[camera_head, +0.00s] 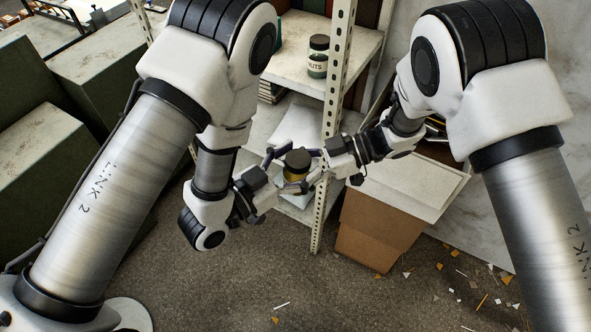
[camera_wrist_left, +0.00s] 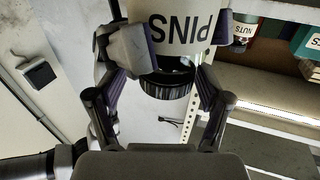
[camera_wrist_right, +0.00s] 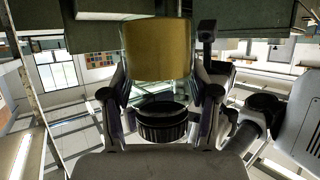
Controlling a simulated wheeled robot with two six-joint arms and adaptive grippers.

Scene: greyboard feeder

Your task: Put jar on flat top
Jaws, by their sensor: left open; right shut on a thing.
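A jar with a dark lid and yellow body (camera_head: 297,164) is held in the air between both my grippers, in front of the shelf. Its label reads PINS, upside down in the left wrist view (camera_wrist_left: 178,25). My right gripper (camera_head: 312,163) is shut on the jar; the jar's plain yellow side shows in the right wrist view (camera_wrist_right: 158,52). My left gripper (camera_head: 283,172) is open, its fingers on either side of the jar. A carton with a pale flat top (camera_head: 425,187) stands at the right, below my right arm.
A metal shelf (camera_head: 342,60) with a perforated post stands close behind the grippers. A NUTS jar (camera_head: 318,56) stands on its upper board. Green blocks (camera_head: 95,75) are at the left. Scraps litter the floor at the lower right.

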